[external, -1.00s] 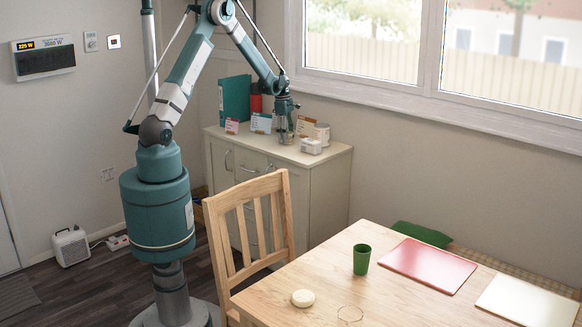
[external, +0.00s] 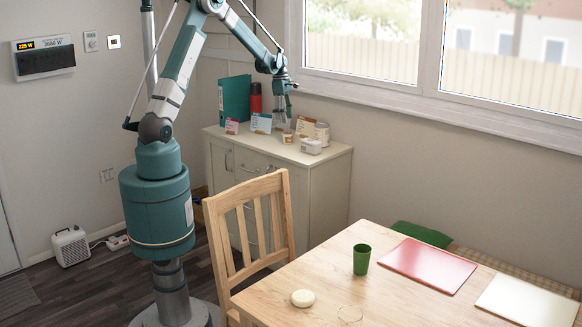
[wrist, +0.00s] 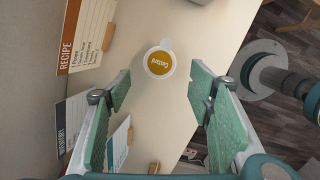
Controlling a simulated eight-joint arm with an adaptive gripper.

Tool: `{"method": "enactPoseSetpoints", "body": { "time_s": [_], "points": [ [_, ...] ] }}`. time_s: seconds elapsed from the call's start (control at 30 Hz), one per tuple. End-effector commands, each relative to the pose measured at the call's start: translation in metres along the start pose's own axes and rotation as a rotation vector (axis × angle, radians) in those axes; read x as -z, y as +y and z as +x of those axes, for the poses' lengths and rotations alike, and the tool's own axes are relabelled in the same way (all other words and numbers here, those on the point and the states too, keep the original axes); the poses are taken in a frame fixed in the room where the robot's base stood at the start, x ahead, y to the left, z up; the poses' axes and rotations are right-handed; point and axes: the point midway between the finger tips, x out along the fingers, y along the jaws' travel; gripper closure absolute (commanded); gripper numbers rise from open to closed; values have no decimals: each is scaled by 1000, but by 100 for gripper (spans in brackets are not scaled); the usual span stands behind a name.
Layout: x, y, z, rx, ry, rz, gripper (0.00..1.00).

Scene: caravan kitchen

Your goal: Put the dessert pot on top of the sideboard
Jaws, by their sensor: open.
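The dessert pot (external: 287,136) is a small pot that stands upright on top of the sideboard (external: 322,185), near its front edge. In the wrist view the pot (wrist: 159,62) shows from above, with a round orange lid marked "Custard" and a pale rim. My gripper (external: 282,119) is just above the pot and apart from it. In the wrist view my gripper (wrist: 158,92) is open and empty, its green finger pads wide apart, with the pot beyond the fingertips.
Recipe cards (external: 261,123), a teal binder (external: 235,98), a red flask (external: 256,97), a canister (external: 321,133) and a white box (external: 311,146) stand on the sideboard around the pot. A wooden chair (external: 250,205) and a table (external: 330,262) are in front.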

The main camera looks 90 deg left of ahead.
Motion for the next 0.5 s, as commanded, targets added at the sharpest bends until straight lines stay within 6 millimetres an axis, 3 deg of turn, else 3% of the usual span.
{"method": "enactPoseSetpoints", "body": {
  "time_s": [0.2,0.5],
  "points": [
    [0,0,-11,0,0,0,48],
    [0,0,-12,0,0,0,48]
  ]
}}
